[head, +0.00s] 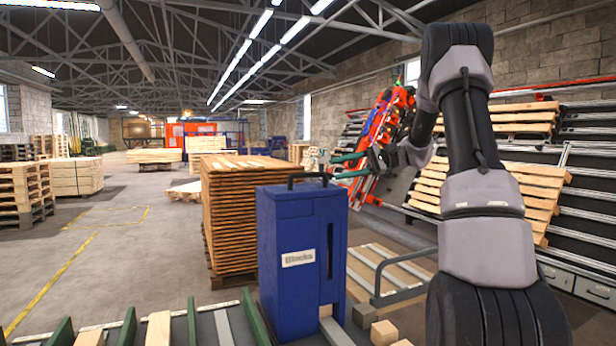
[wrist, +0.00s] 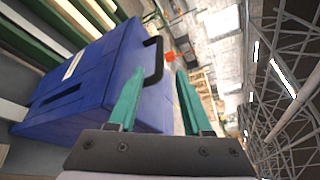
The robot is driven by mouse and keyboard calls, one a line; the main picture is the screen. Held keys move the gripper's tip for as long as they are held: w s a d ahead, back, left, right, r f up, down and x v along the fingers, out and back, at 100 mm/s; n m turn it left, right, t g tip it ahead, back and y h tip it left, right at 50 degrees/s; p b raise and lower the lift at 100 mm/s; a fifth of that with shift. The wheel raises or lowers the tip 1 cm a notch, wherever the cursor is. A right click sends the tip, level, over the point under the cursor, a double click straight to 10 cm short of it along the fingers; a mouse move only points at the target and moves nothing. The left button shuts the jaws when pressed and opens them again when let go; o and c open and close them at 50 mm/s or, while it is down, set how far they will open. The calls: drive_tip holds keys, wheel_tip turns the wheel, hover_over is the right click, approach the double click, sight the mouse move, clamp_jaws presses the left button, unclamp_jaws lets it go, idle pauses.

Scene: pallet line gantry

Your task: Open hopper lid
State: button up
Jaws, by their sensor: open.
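The hopper is a tall blue box (head: 292,245) with a white "Blocks" label, standing at the lower middle of the head view. Its lid (head: 290,189) lies flat on top and looks closed, with a black handle (head: 308,177) standing up from it. My gripper (head: 332,167) is open and empty, with its teal fingers pointing left just by the handle's right end. In the wrist view the hopper (wrist: 85,85) shows on its side at left. The handle (wrist: 157,62) appears between the two fingers there, seemingly just beyond the tips; exact depth is unclear.
A stack of wooden boards (head: 228,215) stands behind the hopper. Small wooden blocks (head: 384,333) lie at its lower right, near a grey metal rail (head: 378,285). Green-sided slots with planks (head: 160,330) run along the front. Open floor (head: 110,240) lies at left.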

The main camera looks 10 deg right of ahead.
sight(315, 174)
drive_tip(key=x, duration=1)
drive_tip(key=shift+a, duration=0.2)
clamp_jaws()
idle(1.1)
